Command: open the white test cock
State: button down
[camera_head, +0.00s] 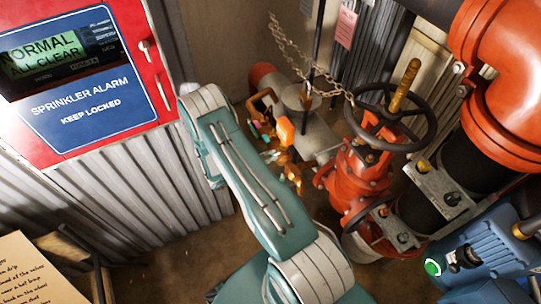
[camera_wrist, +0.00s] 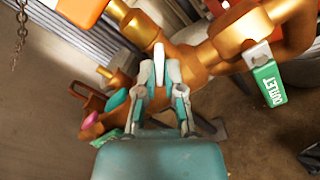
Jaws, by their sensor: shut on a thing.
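The white test cock (camera_wrist: 159,62) shows in the wrist view as a small white lever on copper-coloured pipework (camera_wrist: 190,58). My gripper (camera_wrist: 161,84) has its two teal fingers on either side of the white lever and is shut on it. The lever's lower part is hidden between the fingers. In the head view the pipework (camera_head: 291,168) is small, beyond my teal arm, and I cannot make out the white lever there.
A green OUTLET tag (camera_wrist: 270,85) hangs right of the lever. A pink part (camera_wrist: 115,98) and an orange part (camera_wrist: 80,10) are close on the left. A red riser valve with a black handwheel (camera_head: 390,115), a chain (camera_head: 290,50) and a red alarm cabinet (camera_head: 165,95) stand around.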

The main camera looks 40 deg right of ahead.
jog(key=shift+n, duration=4.1)
jog(key=c, duration=0.8)
grip_release()
jog(key=shift+d, duration=0.15)
jog(key=shift+o, duration=0.2)
jog(key=v, duration=1.2)
